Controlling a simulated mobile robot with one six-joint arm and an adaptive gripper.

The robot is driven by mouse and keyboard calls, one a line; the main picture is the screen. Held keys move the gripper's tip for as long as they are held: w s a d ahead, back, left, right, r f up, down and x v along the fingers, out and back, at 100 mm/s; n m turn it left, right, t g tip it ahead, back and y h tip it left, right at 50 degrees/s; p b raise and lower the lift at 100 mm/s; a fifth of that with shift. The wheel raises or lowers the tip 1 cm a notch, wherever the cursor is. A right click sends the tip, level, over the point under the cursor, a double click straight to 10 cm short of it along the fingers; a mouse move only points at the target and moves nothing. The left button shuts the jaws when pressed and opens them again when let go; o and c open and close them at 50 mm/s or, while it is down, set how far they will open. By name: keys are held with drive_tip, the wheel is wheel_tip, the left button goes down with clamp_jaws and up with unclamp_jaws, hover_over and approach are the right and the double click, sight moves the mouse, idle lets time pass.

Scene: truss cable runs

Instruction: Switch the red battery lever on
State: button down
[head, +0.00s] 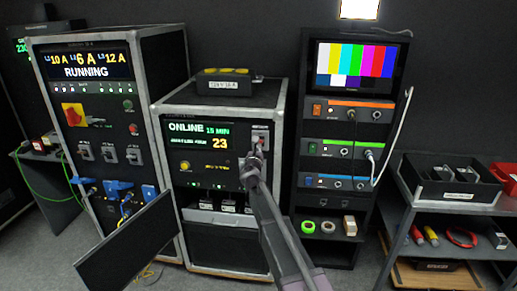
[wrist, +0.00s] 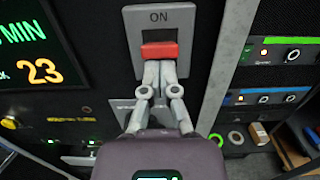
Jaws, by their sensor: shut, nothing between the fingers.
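The red battery lever (wrist: 160,50) sits in the dark slot of a light grey plate (wrist: 185,17) marked ON at its top. A short stretch of dark slot shows between the lever and the ON mark. The lower slot is hidden behind my fingers. In the head view the plate (head: 261,128) is on the right side of the middle cabinet's front. My gripper (wrist: 160,68) is shut and empty, its fingertips right under the lever's lower edge and seemingly touching it. In the head view my gripper (head: 257,152) also reaches up to the lever.
The middle cabinet's display (head: 200,135) reads ONLINE, 15 MIN and 23. A taller cabinet (head: 95,125) marked RUNNING stands left, and a rack (head: 347,150) with a colour-bar monitor (head: 354,65) stands right. A dark flat panel (head: 128,243) is in front at lower left.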

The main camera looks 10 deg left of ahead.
drive_tip(key=shift+f, duration=0.1)
drive_tip(key=s+r+p, duration=0.3)
drive_tip(key=s, duration=0.6)
drive_tip(key=shift+a, duration=0.15)
idle(0.9)
idle(0.4)
drive_tip(key=s+d+f+m+g+h, duration=0.2)
drive_tip(key=s+d+f+m+g, duration=0.1)
drive_tip(key=d+m, duration=0.45)
drive_tip(key=s+d+f+m+g+h, duration=0.2)
drive_tip(key=s+d+f+m+g, duration=0.15)
drive_tip(key=d+m, duration=0.35)
drive_tip(key=s+d+f+m+g+h, duration=0.35)
drive_tip(key=d+m, duration=0.25)
drive_tip(key=d, duration=0.3)
drive_tip(key=s+d+f+m+g+y, duration=0.2)
drive_tip(key=s+f+m+g+y, duration=0.2)
drive_tip(key=s+m, duration=0.3)
drive_tip(key=s+d+f+m+g+y, duration=0.2)
drive_tip(key=s+f+m+g+y, duration=0.2)
drive_tip(key=s+m, duration=0.4)
drive_tip(key=s+f, duration=0.1)
drive_tip(key=s, duration=0.5)
drive_tip(key=shift+f+g, duration=0.35)
drive_tip(key=shift+g, duration=0.05)
